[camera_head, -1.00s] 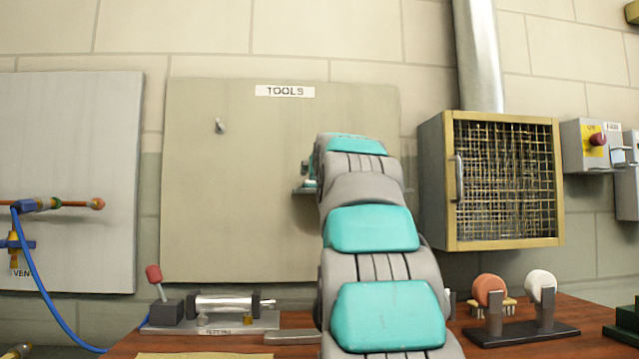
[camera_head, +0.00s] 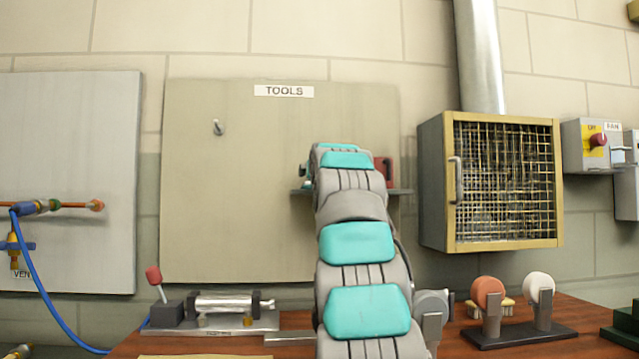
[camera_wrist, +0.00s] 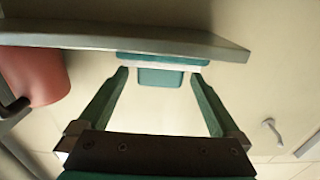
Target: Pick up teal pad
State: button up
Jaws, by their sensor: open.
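The teal pad (camera_wrist: 160,78) has a pale band across it and rests against the shelf in the wrist view, which appears upside down. My gripper (camera_wrist: 158,73) is open, with one green finger on each side of the pad. The fingertips are level with the pale band; I cannot tell whether they touch it. In the head view my arm hides most of the pad and gripper at the shelf.
The narrow shelf (camera_head: 400,191) is on the tools board (camera_head: 240,200). A red object (camera_wrist: 35,75) stands on it beside the pad. A hook (camera_head: 218,127) is on the board. A mesh-fronted cabinet (camera_head: 505,180) hangs to the right. The workbench below holds several tools.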

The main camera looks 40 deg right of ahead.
jog(key=c, duration=1.4)
jog(key=shift+r, duration=0.2)
